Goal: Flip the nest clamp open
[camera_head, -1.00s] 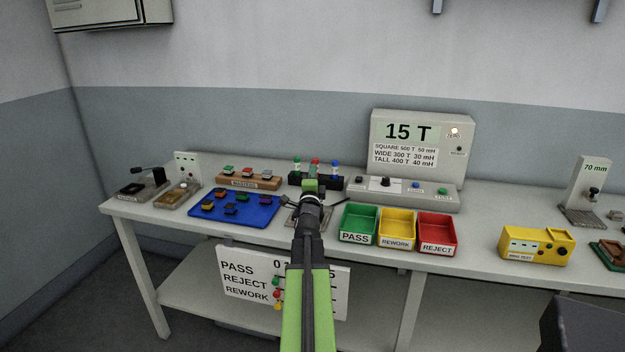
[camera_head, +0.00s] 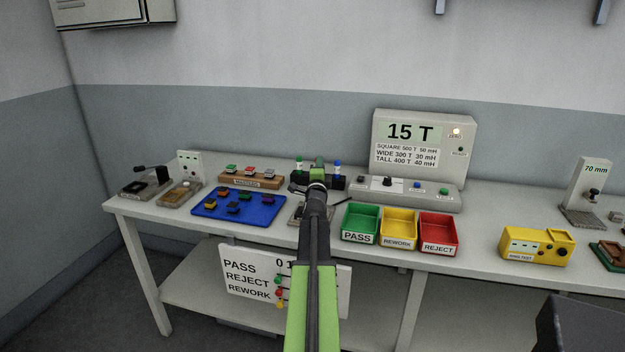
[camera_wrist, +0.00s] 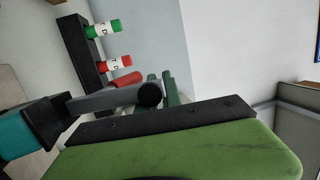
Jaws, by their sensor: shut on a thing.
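The nest (camera_head: 297,214) is a small flat plate on the bench, right of the blue tray. My arm hides most of it in the head view. In the wrist view the clamp lever (camera_wrist: 105,99) is a grey bar with a round black knob (camera_wrist: 149,94), rising from a black block (camera_wrist: 45,122) beside a teal part (camera_wrist: 15,130). My gripper (camera_head: 317,168) is above and behind the nest. In the wrist view, its green finger with black pad (camera_wrist: 165,120) lies against the lever's knob end. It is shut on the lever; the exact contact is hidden.
A black rack (camera_head: 328,183) with colored bottles stands just behind my gripper. The blue tray (camera_head: 215,211) of parts is left. The green PASS bin (camera_head: 361,238), yellow REWORK bin (camera_head: 398,237) and red REJECT bin (camera_head: 438,248) are close on the right.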

